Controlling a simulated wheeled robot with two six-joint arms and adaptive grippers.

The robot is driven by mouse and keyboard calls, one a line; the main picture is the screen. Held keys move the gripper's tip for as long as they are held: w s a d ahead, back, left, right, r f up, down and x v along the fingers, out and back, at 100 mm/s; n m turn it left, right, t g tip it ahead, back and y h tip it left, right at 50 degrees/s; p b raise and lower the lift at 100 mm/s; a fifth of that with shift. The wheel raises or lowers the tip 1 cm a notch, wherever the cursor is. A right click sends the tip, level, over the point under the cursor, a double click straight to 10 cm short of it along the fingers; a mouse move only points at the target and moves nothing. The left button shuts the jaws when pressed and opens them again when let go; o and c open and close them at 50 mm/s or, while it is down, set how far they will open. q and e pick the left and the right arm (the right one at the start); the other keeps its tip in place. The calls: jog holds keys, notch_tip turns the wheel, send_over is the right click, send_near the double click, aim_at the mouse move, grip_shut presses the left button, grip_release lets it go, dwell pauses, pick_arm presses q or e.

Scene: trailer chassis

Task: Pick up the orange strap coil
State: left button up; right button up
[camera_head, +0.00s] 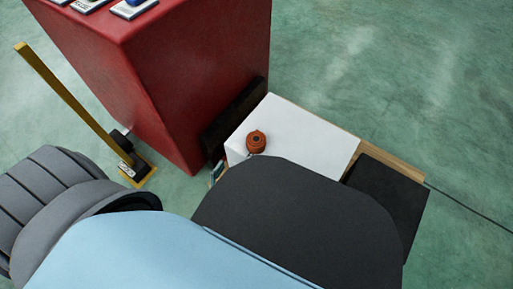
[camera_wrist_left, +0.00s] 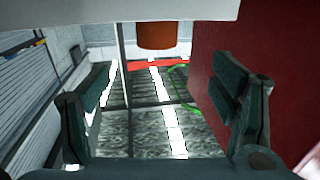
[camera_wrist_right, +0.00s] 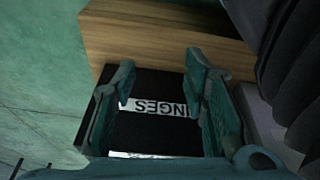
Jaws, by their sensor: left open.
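The orange strap coil (camera_head: 256,142) is a short, round, rust-orange roll. It sits on a white surface (camera_head: 310,140) near its left edge, beside the red cabinet. In the left wrist view an orange cylinder (camera_wrist_left: 157,36), apparently the coil, shows at the top, beyond and between the fingers and apart from them. My left gripper (camera_wrist_left: 168,88) is open and empty. My right gripper (camera_wrist_right: 158,72) has its fingers apart, with nothing visible between them, facing a black box (camera_wrist_right: 150,135) with a white label.
The red cabinet (camera_head: 195,75) stands close left of the white surface. The black box (camera_head: 392,195) lies to the right on a wooden board (camera_head: 400,166). A yellow post (camera_head: 70,98) stands at the left. The green floor (camera_head: 420,75) is clear at upper right.

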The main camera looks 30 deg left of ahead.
pick_arm(q)
jog(key=b, duration=0.1)
send_near(256, 139)
jog(key=w, duration=0.3)
jog(key=shift+w+a+f, duration=0.2)
jog(key=shift+w+f, duration=0.1)
jog(key=w+b, duration=0.2)
jog(key=w, duration=0.4)
jog(key=shift+w+d, duration=0.1)
jog(key=shift+w, duration=0.1)
jog(key=c, duration=1.4)
pick_arm(e)
notch_tip(256, 139, up, 9)
jog(key=shift+a+n+g, duration=0.3)
jog(key=shift+a+n, duration=0.1)
